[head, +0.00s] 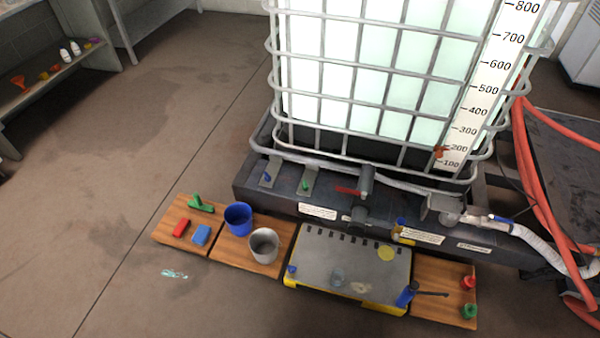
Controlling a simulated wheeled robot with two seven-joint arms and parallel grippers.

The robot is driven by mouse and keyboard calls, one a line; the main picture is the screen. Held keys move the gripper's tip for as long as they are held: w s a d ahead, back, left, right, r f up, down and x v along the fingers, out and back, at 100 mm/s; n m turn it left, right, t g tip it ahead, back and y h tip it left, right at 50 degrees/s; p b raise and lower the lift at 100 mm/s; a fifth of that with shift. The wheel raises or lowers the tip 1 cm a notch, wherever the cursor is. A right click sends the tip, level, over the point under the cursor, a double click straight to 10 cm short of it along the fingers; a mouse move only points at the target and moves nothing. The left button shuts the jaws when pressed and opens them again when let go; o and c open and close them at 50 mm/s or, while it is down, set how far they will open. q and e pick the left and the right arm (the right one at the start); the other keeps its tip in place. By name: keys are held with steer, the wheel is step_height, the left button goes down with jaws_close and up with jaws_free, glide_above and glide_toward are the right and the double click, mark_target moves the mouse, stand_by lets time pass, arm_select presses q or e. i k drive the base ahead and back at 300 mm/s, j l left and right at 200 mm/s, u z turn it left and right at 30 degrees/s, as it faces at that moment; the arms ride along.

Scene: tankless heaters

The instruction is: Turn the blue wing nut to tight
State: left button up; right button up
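A small blue wing-shaped piece (267,177), which looks like the blue wing nut, sits on a grey metal plate (272,168) at the left of the dark tank base. Its wings look tilted; how tight it is cannot be told. A similar green piece (305,186) sits on a second plate just to its right. Another small blue piece (292,269) is at the left edge of the grey tray, too small to make out. Neither of my grippers is in view.
A caged white tank (385,100) stands on the dark base, with a red-handled valve (348,191) in front. Below are wooden boards (213,235), a blue cup (238,216), a grey cup (264,245) and a grey-yellow tray (350,255). Orange hoses (530,180) hang right. The left floor is mostly clear.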

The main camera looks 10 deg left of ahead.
mark_target(268, 178)
steer(key=i+j+z, duration=0.15)
steer(key=z, duration=0.15)
steer(key=i+j+z, duration=0.1)
steer(key=j+z, duration=0.55)
steer(key=i+j+z, duration=0.1)
steer(key=j, duration=0.75)
steer(key=i+j+z, duration=0.1)
steer(key=j, duration=0.75)
